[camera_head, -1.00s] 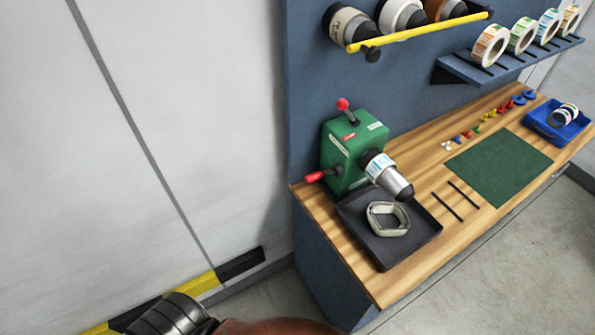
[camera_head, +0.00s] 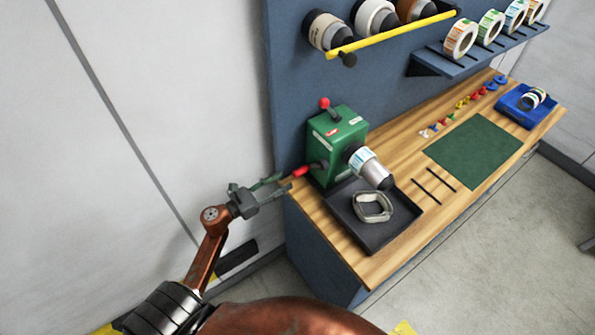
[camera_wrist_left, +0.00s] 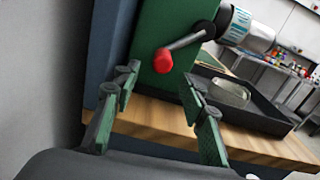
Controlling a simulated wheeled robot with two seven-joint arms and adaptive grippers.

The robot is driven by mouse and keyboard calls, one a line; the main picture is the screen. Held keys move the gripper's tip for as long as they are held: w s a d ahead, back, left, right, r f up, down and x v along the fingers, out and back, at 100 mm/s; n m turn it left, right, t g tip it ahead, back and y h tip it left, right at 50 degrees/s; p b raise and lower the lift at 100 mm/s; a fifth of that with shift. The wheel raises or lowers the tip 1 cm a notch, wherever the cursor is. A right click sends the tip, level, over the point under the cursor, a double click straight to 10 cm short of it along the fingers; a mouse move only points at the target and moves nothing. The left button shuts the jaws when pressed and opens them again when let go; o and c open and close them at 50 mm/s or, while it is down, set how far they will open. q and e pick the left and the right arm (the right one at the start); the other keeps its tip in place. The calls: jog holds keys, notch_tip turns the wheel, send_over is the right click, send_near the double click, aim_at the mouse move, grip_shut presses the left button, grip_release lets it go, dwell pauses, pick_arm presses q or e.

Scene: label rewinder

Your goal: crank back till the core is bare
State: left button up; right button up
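The green rewinder (camera_head: 337,140) stands at the left end of the wooden bench. Its red crank handle (camera_head: 303,171) sticks out to the left; it also shows as a red knob in the left wrist view (camera_wrist_left: 163,61). A metal core (camera_head: 370,167) points out of the rewinder, with a white and blue label band (camera_head: 359,158) around its inner part. My left gripper (camera_head: 274,184) is open and empty just left of the crank handle. In the left wrist view its two fingers (camera_wrist_left: 158,95) stand apart, with the red knob beyond their tips. My right gripper is out of view.
A black tray (camera_head: 362,229) under the core holds a pale loop of strip (camera_head: 373,206). A red-topped lever (camera_head: 324,103) stands on the rewinder. A green mat (camera_head: 474,152) and blue bin (camera_head: 513,112) lie to the right. A blue back panel (camera_head: 310,75) rises behind.

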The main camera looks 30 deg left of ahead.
aim_at(294, 175)
pick_arm(q)
jog(key=shift+w+d+r+m, duration=0.25)
jog(key=shift+r+m, duration=0.05)
jog(key=shift+r, duration=0.05)
jog(key=p+x, duration=0.1)
jog(key=x, duration=0.6)
jog(key=shift+w+f, duration=0.1)
jog(key=shift+f, duration=0.05)
jog(key=shift+c, duration=0.7)
grip_shut()
